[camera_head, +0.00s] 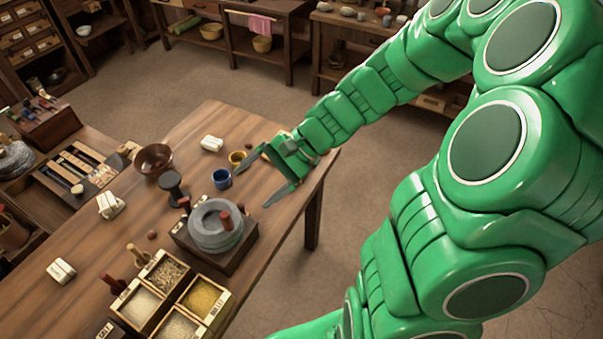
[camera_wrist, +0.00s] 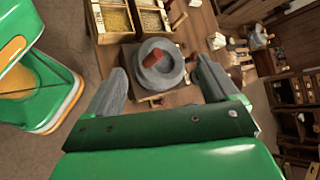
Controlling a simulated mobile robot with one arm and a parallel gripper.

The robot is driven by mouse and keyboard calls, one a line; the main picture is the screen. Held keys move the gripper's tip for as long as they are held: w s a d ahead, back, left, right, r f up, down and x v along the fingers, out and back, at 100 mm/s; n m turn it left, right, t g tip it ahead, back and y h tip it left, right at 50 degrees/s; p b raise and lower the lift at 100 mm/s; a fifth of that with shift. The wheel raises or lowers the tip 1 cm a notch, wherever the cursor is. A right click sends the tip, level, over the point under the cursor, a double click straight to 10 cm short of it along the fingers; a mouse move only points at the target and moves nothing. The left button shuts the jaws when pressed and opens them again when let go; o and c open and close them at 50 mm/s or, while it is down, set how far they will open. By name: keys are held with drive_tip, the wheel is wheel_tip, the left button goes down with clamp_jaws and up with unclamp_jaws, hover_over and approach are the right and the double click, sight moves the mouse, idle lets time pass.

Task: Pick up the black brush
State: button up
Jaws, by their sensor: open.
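My gripper (camera_head: 254,186) is open over the right end of the wooden table, its two grey fingers apart with nothing seen between them. In the wrist view my gripper (camera_wrist: 162,76) points toward a grey stone quern (camera_wrist: 176,72). I cannot pick out the black brush for certain. A dark, spool-shaped object (camera_head: 173,188) stands left of the gripper, behind the quern, but I cannot tell if it is a brush. A small wooden piece (camera_wrist: 150,101) shows between the fingers in the wrist view, partly hidden.
The quern (camera_head: 216,222) sits on a dark base near the table's right edge. Grain boxes (camera_head: 203,300), a brown bowl (camera_head: 154,160) and white bundles (camera_head: 111,205) take up other parts of the table.

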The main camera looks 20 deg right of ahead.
drive_tip(key=w+d+f+m+t+y, duration=0.1)
drive_tip(key=w+d+f+m+t, duration=0.25)
drive_tip(key=w+m, duration=0.2)
drive_tip(key=w+d+f+m+t+y, duration=0.1)
drive_tip(key=w+d+f+m+t, duration=0.3)
drive_tip(key=w, duration=0.3)
drive_tip(key=shift+w+d+f+m+t+h, duration=0.45)
drive_tip(key=shift+w+d+f+m+t, duration=0.3)
drive_tip(key=shift+d+f+m, duration=1.45)
drive_tip(key=shift+w+d+f+m+t+h, duration=0.5)
drive_tip(key=shift+w+d+f+m, duration=0.75)
drive_tip(key=shift+f, duration=1.8)
drive_tip(key=shift+w+d+f+m+t+h, duration=0.35)
drive_tip(key=shift+d+f+m+t, duration=0.45)
drive_tip(key=shift+d+f+m, duration=1.1)
drive_tip(key=shift+n, duration=0.5)
drive_tip(key=shift+w+a+f, duration=0.45)
drive_tip(key=shift+w+f, duration=0.05)
drive_tip(key=shift+f, duration=0.25)
drive_tip(key=shift+w+a+f, duration=0.45)
drive_tip(key=shift+w+f, duration=0.05)
drive_tip(key=shift+f, duration=0.25)
drive_tip(key=shift+x, duration=0.85)
drive_tip(key=c, duration=1.1)
drive_tip(key=shift+c, duration=0.2)
